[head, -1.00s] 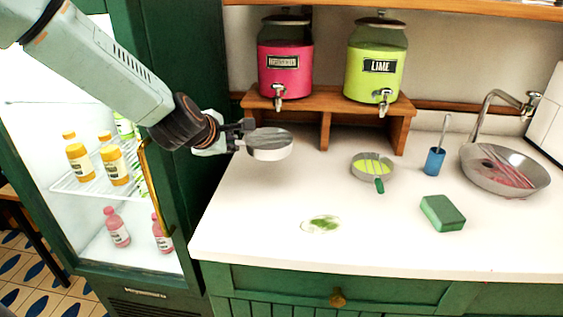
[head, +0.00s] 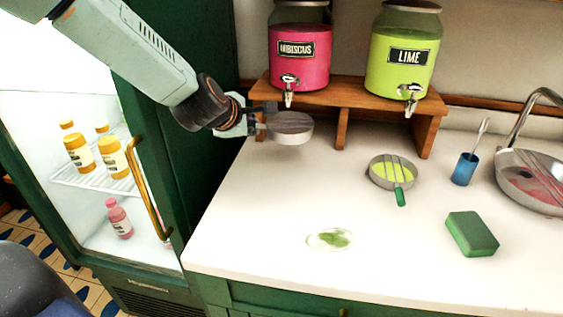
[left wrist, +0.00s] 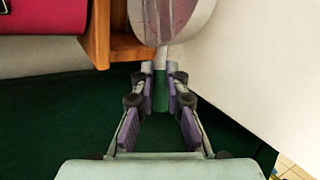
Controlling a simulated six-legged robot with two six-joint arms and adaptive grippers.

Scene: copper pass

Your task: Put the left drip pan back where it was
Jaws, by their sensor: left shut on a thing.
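The left drip pan (head: 290,129) is a round grey metal pan. My left gripper (head: 259,117) is shut on its green handle (left wrist: 160,97) and holds it level in front of the wooden stand's left bay, below the tap of the pink hibiscus dispenser (head: 300,58). Whether it touches the counter I cannot tell. In the left wrist view the pan (left wrist: 172,17) shows pinkish streaks inside. The other drip pan (head: 392,170), slotted, with green liquid and a green handle, sits on the counter before the lime dispenser (head: 404,50). My right gripper is out of view.
The wooden stand (head: 428,130) is on the white counter (head: 265,210). A green-smeared spill (head: 330,239), a green sponge (head: 472,233), a blue brush cup (head: 465,168) and the sink bowl (head: 525,182) are to the front and right. A glass-fronted fridge (head: 80,215) is left.

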